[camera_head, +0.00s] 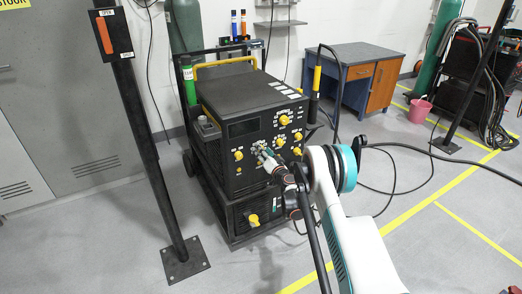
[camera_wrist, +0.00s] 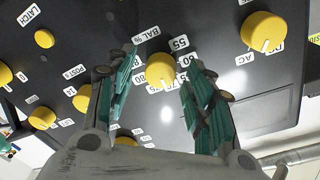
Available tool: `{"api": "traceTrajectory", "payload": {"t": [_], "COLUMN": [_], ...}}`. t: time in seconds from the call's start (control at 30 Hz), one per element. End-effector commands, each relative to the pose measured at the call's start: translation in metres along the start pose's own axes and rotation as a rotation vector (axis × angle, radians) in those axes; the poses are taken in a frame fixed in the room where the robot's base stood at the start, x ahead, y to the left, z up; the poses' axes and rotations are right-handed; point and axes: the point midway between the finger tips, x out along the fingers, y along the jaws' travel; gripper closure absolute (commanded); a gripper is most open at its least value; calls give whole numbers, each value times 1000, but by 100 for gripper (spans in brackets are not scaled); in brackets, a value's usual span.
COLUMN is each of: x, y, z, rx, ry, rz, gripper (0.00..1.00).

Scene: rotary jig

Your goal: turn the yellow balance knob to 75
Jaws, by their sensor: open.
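The yellow balance knob (camera_wrist: 158,68) sits on the dark panel beside a "BAL %" label (camera_wrist: 146,32). Small number tags ring it, one reading 55 (camera_wrist: 180,42); others are partly covered or hard to read. A white mark shows on the knob's lower side in the wrist view. My gripper (camera_wrist: 162,64) is open, with one green finger on each side of the knob and a visible gap on both sides. In the head view my gripper (camera_head: 264,152) is at the front panel of the black machine (camera_head: 238,130) and hides the balance knob.
Other yellow knobs are close by, including one marked AC (camera_wrist: 262,31) and one near LATCH (camera_wrist: 44,38). A black post (camera_head: 150,150) stands left of the machine. Cables lie on the floor at right. A desk (camera_head: 352,75) stands behind.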

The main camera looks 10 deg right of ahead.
Motion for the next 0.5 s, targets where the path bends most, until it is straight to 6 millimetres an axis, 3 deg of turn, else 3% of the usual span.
{"api": "traceTrajectory", "payload": {"t": [0.23,0.4,0.5], "x": [0,0,0], "y": [0,0,0], "z": [0,0,0], "rx": [0,0,0], "ry": [0,0,0], "rz": [0,0,0], "gripper": [54,92,96]}}
